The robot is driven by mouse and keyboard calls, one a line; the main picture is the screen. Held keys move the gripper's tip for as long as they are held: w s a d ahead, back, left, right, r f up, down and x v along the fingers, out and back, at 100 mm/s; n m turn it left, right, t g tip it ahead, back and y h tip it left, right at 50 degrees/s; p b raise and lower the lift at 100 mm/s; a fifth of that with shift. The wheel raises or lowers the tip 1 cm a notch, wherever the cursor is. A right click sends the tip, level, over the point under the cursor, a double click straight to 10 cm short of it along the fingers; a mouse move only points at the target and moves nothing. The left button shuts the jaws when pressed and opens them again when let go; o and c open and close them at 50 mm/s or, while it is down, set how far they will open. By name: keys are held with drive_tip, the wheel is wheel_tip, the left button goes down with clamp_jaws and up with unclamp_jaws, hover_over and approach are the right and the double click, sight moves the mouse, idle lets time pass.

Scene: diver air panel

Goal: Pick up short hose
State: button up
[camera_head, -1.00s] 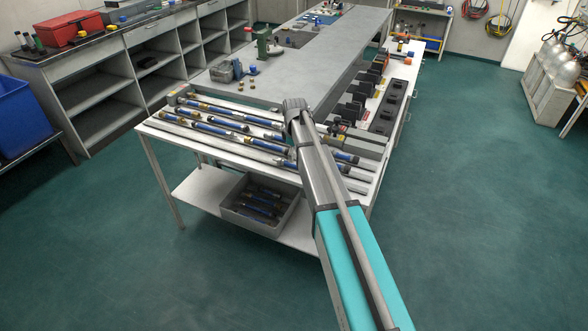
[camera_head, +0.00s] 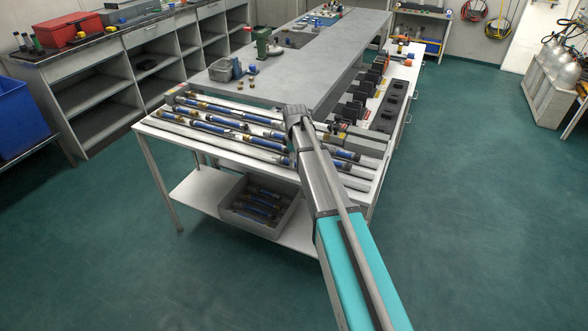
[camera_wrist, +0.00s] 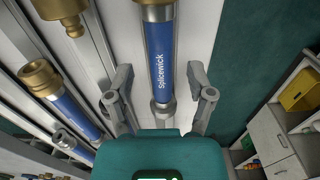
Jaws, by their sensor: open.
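In the wrist view, a blue hose (camera_wrist: 160,50) with white "Splicewick" lettering and metal end fittings runs between the fingers of my gripper (camera_wrist: 160,82). The fingers are open, one on each side, with a gap to the hose. Its upper end runs out of the picture, so I cannot tell its length. Other blue hoses with brass fittings (camera_wrist: 72,110) lie to its left. In the head view, several blue hoses (camera_head: 212,129) of different lengths lie in rows on the white rack table (camera_head: 160,137). My arm hides my gripper there.
A grey bin (camera_head: 290,222) with several short dark and blue pieces stands on the lower shelf. A raised grey bench top (camera_head: 300,75) and black holders (camera_head: 360,108) lie behind the hoses. The green floor on the right is clear.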

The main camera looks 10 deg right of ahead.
drive_tip(key=shift+f+b, duration=0.3)
drive_tip(key=shift+f, duration=0.2)
drive_tip(key=shift+c, duration=0.2)
clamp_jaws()
idle(0.3)
